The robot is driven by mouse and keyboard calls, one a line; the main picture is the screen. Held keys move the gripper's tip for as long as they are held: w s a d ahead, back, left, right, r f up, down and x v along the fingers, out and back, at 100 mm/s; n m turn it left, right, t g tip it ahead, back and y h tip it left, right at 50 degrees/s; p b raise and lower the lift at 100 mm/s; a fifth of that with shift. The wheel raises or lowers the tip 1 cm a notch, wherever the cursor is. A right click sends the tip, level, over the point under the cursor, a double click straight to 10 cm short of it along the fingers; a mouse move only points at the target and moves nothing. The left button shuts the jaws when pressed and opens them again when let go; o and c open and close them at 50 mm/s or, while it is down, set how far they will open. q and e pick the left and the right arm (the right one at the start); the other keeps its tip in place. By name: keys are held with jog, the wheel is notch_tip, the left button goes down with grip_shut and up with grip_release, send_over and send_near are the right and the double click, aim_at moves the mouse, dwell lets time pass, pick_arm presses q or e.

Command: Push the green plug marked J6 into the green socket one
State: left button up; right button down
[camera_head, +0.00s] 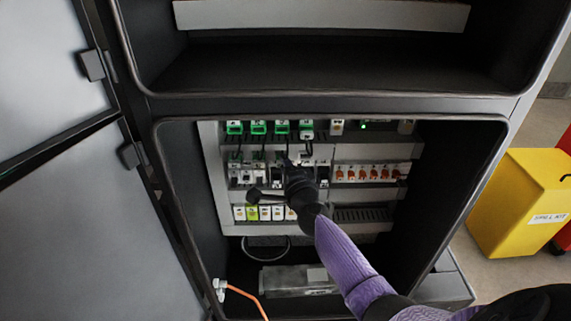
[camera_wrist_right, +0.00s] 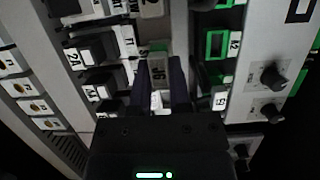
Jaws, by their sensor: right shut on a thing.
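My right gripper (camera_head: 284,160) reaches into the open lower cabinet, its tip just below the row of green sockets. In the right wrist view its two dark fingers (camera_wrist_right: 160,82) are shut on the plug marked J6 (camera_wrist_right: 158,70). The plug is grey on the visible face, with a little green at its far end. Green sockets (camera_head: 282,128) line the top rail in the head view. One green-framed socket (camera_wrist_right: 217,44) shows right of the fingers in the wrist view, apart from the plug. I cannot tell which socket is number one. My left gripper is not in view.
Below the sockets are rows of breakers, orange-marked modules (camera_head: 368,174) and white and yellow-green blocks (camera_head: 252,213). The cabinet side walls and open doors (camera_head: 85,220) bound the space. A yellow box (camera_head: 518,200) stands outside on the right.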

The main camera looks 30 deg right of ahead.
jog(key=shift+s+a+p, duration=0.3)
jog(key=shift+s+a, duration=0.05)
jog(key=shift+s, duration=0.2)
jog(key=shift+s+a+p, duration=0.25)
jog(key=shift+s+a, duration=0.05)
jog(key=shift+s, duration=0.2)
pick_arm(q)
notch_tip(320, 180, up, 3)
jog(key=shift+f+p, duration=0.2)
jog(key=shift+p, duration=0.55)
pick_arm(e)
jog(key=s, duration=0.1)
jog(key=s+a, duration=0.2)
jog(key=s, duration=0.1)
jog(key=shift+a, duration=0.25)
jog(key=shift+r, duration=0.1)
